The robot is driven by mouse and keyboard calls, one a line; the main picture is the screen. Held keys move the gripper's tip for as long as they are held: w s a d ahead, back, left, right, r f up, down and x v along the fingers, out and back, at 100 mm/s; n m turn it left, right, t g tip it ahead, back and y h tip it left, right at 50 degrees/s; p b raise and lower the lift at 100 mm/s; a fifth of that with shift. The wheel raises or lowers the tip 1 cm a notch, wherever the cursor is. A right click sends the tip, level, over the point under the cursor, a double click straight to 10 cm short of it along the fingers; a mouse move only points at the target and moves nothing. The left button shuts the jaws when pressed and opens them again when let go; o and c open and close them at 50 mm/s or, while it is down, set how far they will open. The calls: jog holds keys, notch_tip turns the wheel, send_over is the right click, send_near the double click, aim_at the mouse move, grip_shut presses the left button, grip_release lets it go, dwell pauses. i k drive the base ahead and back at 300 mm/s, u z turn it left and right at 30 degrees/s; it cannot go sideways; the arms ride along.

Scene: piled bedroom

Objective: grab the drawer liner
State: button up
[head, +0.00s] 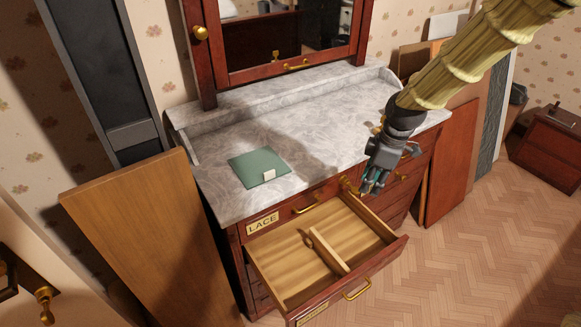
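A flat green square with a small white tag (259,167) lies on the marble top of the dresser, left of centre. It looks like the drawer liner, though I cannot be sure. My gripper (370,189) hangs over the dresser's front edge, right of the green square and clearly apart from it. It points down, and its fingers are small and dark here, so I cannot tell whether they are open or shut. I see nothing held in it.
The marble top (310,125) is otherwise clear, with a mirror (288,45) at its back. A wooden board (150,235) leans at the left. Panels (452,160) lean at the right. A small red cabinet (549,150) stands far right. The parquet floor in front right is free.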

aim_at(253, 168)
jog(key=z, duration=1.8)
jog(key=i, duration=1.25)
jog(key=u, duration=3.4)
